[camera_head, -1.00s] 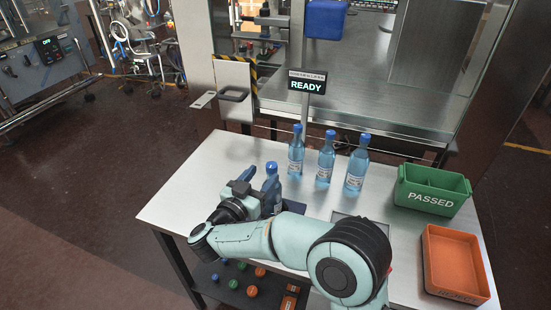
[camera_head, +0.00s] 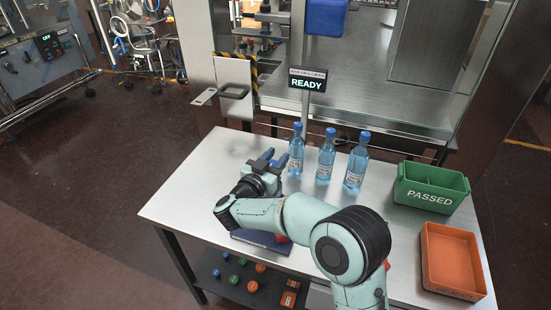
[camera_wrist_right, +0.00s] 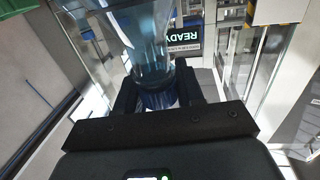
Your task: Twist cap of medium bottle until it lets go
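Three clear blue bottles with blue caps stand upright in a row on the table: a left bottle (camera_head: 296,150), a middle bottle (camera_head: 325,160) and a right bottle (camera_head: 356,165). They look alike in size, so I cannot tell which is the medium one. My right gripper (camera_head: 273,158) has its fingers apart, just left of the left bottle, lower than its cap. In the right wrist view a bottle (camera_wrist_right: 148,45) shows in line with the gap between the dark fingers (camera_wrist_right: 160,92); contact is not clear. My left gripper is not in view.
A green PASSED crate (camera_head: 432,188) and an orange tray (camera_head: 452,262) stand on the table's right side. A READY sign (camera_head: 307,83) rises behind the bottles. Coloured caps lie on the lower shelf (camera_head: 238,285). The table's left part (camera_head: 205,185) is clear.

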